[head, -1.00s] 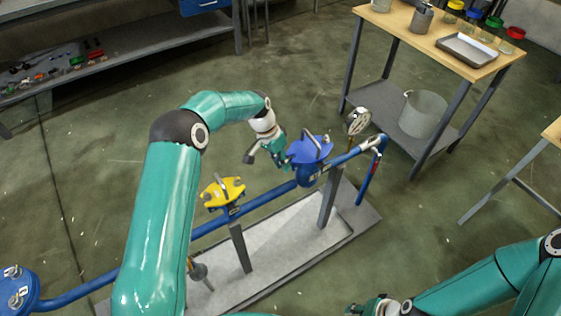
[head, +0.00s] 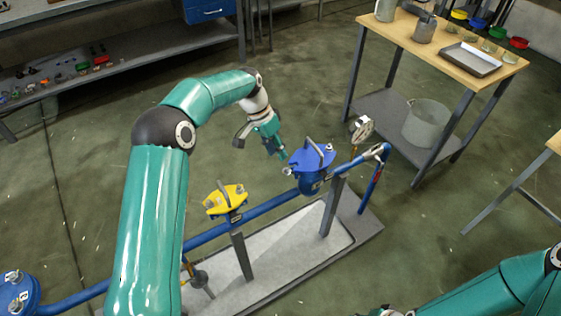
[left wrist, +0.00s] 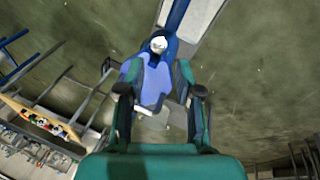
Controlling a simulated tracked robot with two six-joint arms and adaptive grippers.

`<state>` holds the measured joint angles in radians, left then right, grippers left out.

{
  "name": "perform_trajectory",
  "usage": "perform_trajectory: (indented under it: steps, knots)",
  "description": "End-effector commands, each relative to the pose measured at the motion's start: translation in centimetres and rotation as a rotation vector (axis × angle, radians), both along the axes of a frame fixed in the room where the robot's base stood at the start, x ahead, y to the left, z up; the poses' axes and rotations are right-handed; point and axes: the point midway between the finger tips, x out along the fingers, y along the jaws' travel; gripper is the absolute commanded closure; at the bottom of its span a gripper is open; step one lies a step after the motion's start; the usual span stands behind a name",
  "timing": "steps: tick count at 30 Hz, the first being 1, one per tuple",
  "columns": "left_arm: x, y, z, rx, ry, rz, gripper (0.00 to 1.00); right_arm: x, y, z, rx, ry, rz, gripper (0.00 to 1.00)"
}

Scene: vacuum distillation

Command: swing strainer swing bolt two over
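The strainer (head: 308,183) is a blue vessel on the blue pipe, with a blue lid (head: 313,157) and an upright handle. A silver swing bolt (head: 288,171) shows at the lid's left side and another (head: 329,147) at its far right. My left gripper (head: 279,152) is just left of and behind the lid, pointing down towards it. In the left wrist view, its two fingers (left wrist: 160,88) are apart with the blue lid (left wrist: 155,80) beyond them; a silver bolt nut (left wrist: 158,45) shows at the lid's far end. My right gripper (head: 379,312) is mostly cut off at the bottom edge.
A grey tray (head: 275,255) lies below. A workbench (head: 400,35) stands behind right.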

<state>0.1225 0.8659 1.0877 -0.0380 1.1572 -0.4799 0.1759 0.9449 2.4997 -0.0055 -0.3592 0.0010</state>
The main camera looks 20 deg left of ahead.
Motion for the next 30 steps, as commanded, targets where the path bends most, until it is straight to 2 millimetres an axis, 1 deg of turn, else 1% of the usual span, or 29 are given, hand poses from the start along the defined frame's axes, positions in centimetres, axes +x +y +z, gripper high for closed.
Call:
perform_trajectory:
  steps: [1,3,7,17,20,23,26,29,30]
  knots:
    - [0.1,0.3,0.9,0.000,-0.004,0.001,0.65,0.0,0.0,0.0,0.000,0.000,0.000,0.65]
    - [0.1,0.6,1.7,0.000,-0.003,0.001,0.65,0.0,0.0,0.0,0.000,0.000,0.000,0.65]
    - [0.0,0.9,2.8,0.000,-0.002,0.001,0.65,0.0,0.0,0.0,0.000,0.000,0.000,0.65]
    - [-0.1,1.0,3.0,0.000,0.000,0.001,0.65,0.0,0.0,-0.1,0.000,0.000,0.000,0.65]
    - [-0.3,1.0,2.6,-0.001,0.012,-0.001,0.65,0.0,0.0,-0.1,0.000,0.000,0.000,0.65]
    - [-1.4,0.6,0.8,-0.008,0.052,-0.008,0.65,0.0,0.0,-0.1,0.000,0.000,0.000,0.65]
    - [-3.6,-0.5,-2.3,-0.018,0.119,-0.018,0.65,0.0,0.0,-0.1,0.000,0.000,0.000,0.65]
    - [-7.1,-2.3,-6.6,-0.030,0.197,-0.018,0.65,0.0,0.0,-0.1,0.000,0.000,0.000,0.65]
    - [-8.8,-3.1,-8.5,-0.035,0.227,-0.014,0.65,0.0,0.0,-0.1,0.000,0.000,0.000,0.65]
